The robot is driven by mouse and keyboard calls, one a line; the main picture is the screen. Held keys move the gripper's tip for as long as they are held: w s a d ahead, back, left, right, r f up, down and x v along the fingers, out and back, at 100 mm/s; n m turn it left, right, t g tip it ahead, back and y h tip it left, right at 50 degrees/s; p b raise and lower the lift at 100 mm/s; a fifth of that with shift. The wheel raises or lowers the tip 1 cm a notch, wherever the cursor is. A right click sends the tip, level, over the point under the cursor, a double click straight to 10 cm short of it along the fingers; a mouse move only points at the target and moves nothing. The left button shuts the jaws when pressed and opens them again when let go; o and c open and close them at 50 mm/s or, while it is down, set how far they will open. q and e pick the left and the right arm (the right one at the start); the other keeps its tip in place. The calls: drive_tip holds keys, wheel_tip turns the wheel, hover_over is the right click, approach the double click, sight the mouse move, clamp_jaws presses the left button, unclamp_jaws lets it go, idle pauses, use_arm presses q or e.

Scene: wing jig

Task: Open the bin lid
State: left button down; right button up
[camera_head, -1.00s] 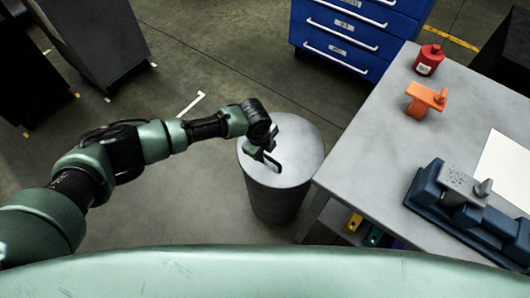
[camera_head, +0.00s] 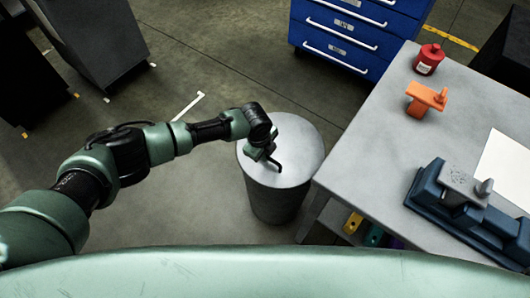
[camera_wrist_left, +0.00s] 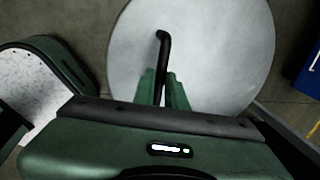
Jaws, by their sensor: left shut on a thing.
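The bin (camera_head: 274,205) is a dark grey cylinder on the floor beside the table. Its round light grey lid (camera_head: 300,140) lies level on top. A dark bar handle stands on the lid and shows best in the left wrist view (camera_wrist_left: 164,50). My left gripper (camera_head: 268,156) is over the lid, with its green fingers (camera_wrist_left: 165,88) closed around the handle. The near end of the handle is hidden between the fingers. My right gripper is not in view.
The grey table (camera_head: 370,150) stands close to the bin's right. It carries a red bottle (camera_head: 429,59), an orange part (camera_head: 425,99) and a dark blue fixture (camera_head: 465,205). A blue drawer cabinet (camera_head: 345,35) stands behind. Floor left of the bin is open.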

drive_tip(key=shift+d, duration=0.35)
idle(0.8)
